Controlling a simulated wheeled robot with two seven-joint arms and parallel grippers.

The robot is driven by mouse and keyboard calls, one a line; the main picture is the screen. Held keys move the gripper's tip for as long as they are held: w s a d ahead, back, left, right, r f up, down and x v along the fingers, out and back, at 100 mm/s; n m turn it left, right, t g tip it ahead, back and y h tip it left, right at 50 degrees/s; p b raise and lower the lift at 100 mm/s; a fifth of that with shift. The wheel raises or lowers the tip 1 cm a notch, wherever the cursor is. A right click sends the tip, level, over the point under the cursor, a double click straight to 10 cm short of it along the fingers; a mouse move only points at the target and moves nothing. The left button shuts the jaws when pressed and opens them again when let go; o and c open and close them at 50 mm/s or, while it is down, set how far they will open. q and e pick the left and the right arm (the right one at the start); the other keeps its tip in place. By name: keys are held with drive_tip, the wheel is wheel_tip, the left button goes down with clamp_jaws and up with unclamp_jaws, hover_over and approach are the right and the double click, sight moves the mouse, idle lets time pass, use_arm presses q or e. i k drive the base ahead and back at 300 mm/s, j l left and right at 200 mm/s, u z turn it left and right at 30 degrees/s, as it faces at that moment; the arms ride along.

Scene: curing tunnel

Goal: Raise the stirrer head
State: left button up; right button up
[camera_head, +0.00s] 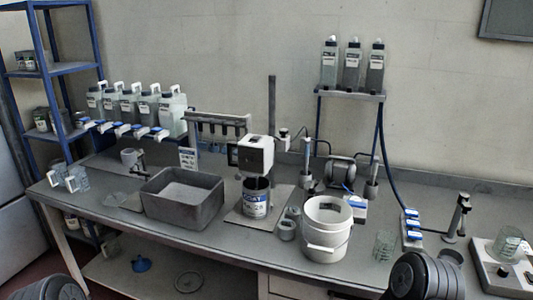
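The stirrer head (257,153) is a white box with a dark side, in the middle of the head view. It sits low in front of a dark upright post (272,105), just above a paint can (256,204) with a blue and white label. The can stands on a grey base plate (238,219). The stirrer's lower end is hidden in or behind the can's rim. Dark ribbed parts of my arms show at the bottom left and bottom right corners. Neither gripper is in view, and both arm parts are well apart from the stirrer.
A grey basin (182,222) stands left of the can. A white bucket (327,247) and small grey pots stand to its right. A rail with hanging parts (217,117) is behind left. A glass beaker (384,245) stands near the front edge; some bench around it is clear.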

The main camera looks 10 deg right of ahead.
sight(262, 150)
drive_tip(key=i+j+z, duration=0.2)
drive_tip(key=j+z, duration=0.15)
drive_tip(key=z, duration=0.15)
drive_tip(key=i+j+z, duration=0.1)
drive_tip(key=j+z, duration=0.4)
drive_tip(key=i+j+z, duration=0.15)
drive_tip(key=j, duration=1)
drive_tip(key=i+j+z, duration=0.15)
drive_tip(key=j, duration=1)
drive_tip(key=k, duration=0.2)
drive_tip(key=j+z, duration=0.05)
